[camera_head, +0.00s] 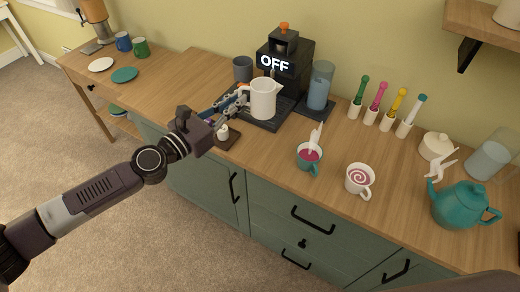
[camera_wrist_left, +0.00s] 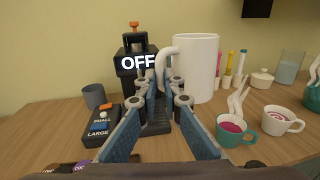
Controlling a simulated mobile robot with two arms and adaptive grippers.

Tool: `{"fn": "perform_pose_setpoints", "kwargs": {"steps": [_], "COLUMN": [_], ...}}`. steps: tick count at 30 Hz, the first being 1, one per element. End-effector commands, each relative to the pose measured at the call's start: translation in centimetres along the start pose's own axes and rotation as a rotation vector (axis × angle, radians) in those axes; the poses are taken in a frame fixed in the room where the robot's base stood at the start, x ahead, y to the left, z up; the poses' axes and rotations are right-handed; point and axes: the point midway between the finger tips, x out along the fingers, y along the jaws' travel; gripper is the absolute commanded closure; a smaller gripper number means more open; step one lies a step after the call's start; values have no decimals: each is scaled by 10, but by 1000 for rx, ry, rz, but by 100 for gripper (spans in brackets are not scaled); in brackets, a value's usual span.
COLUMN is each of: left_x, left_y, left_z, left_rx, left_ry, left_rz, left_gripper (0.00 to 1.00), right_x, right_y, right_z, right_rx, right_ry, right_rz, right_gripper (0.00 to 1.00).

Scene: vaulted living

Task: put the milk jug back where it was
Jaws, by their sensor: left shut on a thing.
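The milk jug (camera_head: 263,98) is white and upright, in front of the coffee machine (camera_head: 285,62), whose sign reads OFF. In the head view the jug overlaps the black drip tray (camera_head: 270,122); I cannot tell whether it touches it. My left gripper (camera_head: 240,98) comes from the left and is shut on the jug's handle. In the left wrist view the jug (camera_wrist_left: 203,68) is ahead, slightly right, with its handle between the fingertips (camera_wrist_left: 165,82). My right gripper is not in view.
A teal cup (camera_head: 308,160) and a white cup (camera_head: 359,180) with drinks stand to the right, near a teal teapot (camera_head: 460,205). A grey cup (camera_head: 242,69) and a blue tumbler (camera_head: 318,92) flank the machine. A SMALL/LARGE switch box (camera_wrist_left: 101,126) sits near the gripper.

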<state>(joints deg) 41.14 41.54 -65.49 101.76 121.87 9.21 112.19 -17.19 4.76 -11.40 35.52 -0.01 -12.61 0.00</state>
Motion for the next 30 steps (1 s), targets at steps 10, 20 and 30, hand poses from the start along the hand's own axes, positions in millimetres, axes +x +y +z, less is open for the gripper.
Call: {"fn": "perform_pose_setpoints", "kwargs": {"steps": [10, 20, 30], "left_x": [10, 10, 10], "left_y": [15, 14, 15], "left_z": [-3, -82, -146], "left_rx": [-7, -12, -8], "left_ry": [-2, -3, -5], "left_rz": [-31, -30, -30], "left_gripper": [100, 100, 100], "right_x": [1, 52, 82], "right_y": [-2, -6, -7], "right_z": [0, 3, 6], "right_rx": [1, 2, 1], "right_ry": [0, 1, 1], "right_rz": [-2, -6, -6], "right_gripper": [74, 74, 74]}}
